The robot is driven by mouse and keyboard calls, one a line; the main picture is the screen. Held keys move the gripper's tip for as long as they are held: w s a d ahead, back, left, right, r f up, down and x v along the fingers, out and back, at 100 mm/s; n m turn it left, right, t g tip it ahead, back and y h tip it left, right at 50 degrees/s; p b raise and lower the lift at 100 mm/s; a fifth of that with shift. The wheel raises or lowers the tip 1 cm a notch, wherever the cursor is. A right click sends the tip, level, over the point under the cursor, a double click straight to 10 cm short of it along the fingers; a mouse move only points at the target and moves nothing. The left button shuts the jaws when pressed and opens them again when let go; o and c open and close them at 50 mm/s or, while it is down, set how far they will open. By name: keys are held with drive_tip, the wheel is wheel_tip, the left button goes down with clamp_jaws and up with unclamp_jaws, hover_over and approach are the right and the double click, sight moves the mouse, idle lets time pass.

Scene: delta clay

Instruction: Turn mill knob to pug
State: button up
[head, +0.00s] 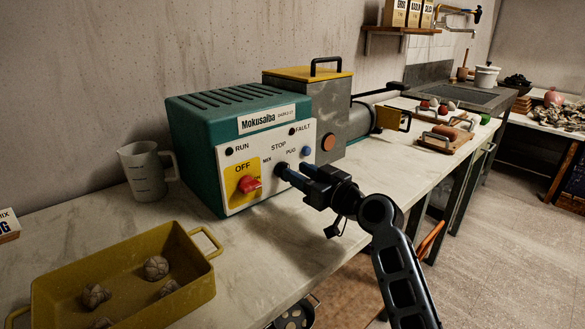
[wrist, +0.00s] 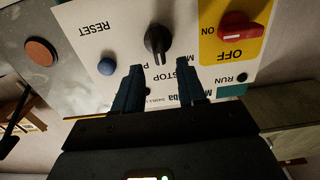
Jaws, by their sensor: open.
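The mill knob (wrist: 157,38) is a black dial on the white front panel (wrist: 95,65) of the teal Mokusaiba machine (head: 200,140). In the wrist view the panel appears upside down, and the knob's pointer faces the STOP label. MIX and PUG sit to either side of STOP, partly covered by my fingers. My gripper (wrist: 160,85) is open and empty, its blue-tipped fingers spread in front of the panel, with the knob just beyond the gap between them. In the head view my gripper (head: 285,171) is close to the knob, which it partly hides; contact cannot be told.
A red OFF/ON switch (head: 249,185) on a yellow plate and a blue RESET button (wrist: 106,66) flank the knob. A grey hopper with a yellow lid (head: 300,75) adjoins the machine. A jug (head: 146,172) and a yellow tray with clay lumps (head: 205,285) stand on the bench.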

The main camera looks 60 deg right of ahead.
drive_tip(key=shift+x, duration=1.5)
clamp_jaws()
